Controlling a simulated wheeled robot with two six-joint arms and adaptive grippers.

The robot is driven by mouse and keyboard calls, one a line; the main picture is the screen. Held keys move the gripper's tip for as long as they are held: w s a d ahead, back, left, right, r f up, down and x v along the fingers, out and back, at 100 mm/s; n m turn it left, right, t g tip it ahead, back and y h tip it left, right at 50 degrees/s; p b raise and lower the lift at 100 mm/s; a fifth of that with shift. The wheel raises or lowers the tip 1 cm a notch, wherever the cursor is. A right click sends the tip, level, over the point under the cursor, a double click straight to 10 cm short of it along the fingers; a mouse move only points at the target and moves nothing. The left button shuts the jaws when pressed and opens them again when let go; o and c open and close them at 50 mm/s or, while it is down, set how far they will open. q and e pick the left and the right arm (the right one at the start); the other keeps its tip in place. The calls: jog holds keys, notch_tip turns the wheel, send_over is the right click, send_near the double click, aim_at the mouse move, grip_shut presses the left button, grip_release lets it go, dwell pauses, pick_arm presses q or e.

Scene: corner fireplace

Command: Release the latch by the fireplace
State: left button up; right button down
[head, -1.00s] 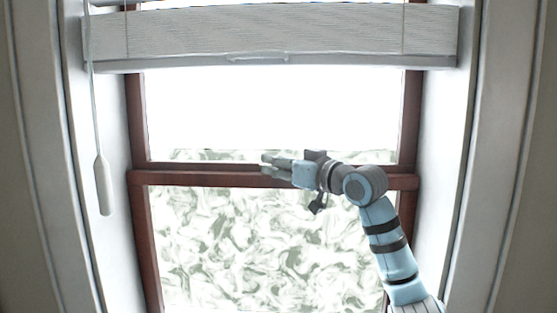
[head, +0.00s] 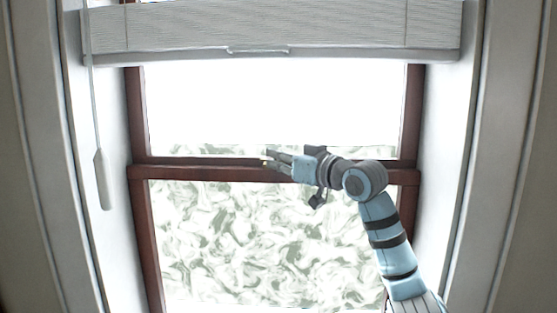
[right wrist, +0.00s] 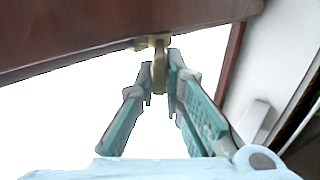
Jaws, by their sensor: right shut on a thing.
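A small brass latch (right wrist: 159,62) hangs from the underside of the dark red-brown window rail in the right wrist view. My right gripper (right wrist: 161,78) has its teal fingers on both sides of the latch and is shut on it. In the head view my right gripper (head: 268,158) reaches in from the right, with its fingertips at the middle rail of the window (head: 210,170). There the latch is too small and too covered by the fingers to make out. My left gripper is not in view.
A raised pale blind (head: 270,30) spans the top of the window. Its cord with a long pull (head: 102,180) hangs at the left. White window reveals stand on both sides. No fireplace is visible. The space left of the gripper is clear.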

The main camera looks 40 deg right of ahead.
jog(key=shift+a+m+h, duration=0.2)
jog(key=shift+m+h, duration=0.1)
jog(key=shift+h, duration=0.4)
jog(key=a+m+g+h, duration=0.1)
jog(key=m+h, duration=0.1)
jog(key=h, duration=0.1)
jog(key=a+m+g+h, duration=0.1)
jog(key=m+g+h, duration=0.1)
jog(key=m+h, duration=0.1)
jog(key=w+a+m+g+h, duration=0.1)
jog(key=m+h, duration=0.2)
jog(key=h, duration=0.2)
jog(key=shift+w, duration=0.1)
jog(key=shift+d+r+m+g+h, duration=0.1)
jog(key=shift+m+g+h, duration=0.2)
jog(key=shift+g+h, duration=0.1)
jog(key=c, duration=1.7)
grip_release()
jog(key=v, duration=1.1)
jog(key=shift+s+a, duration=0.25)
jog(key=shift+a, duration=0.05)
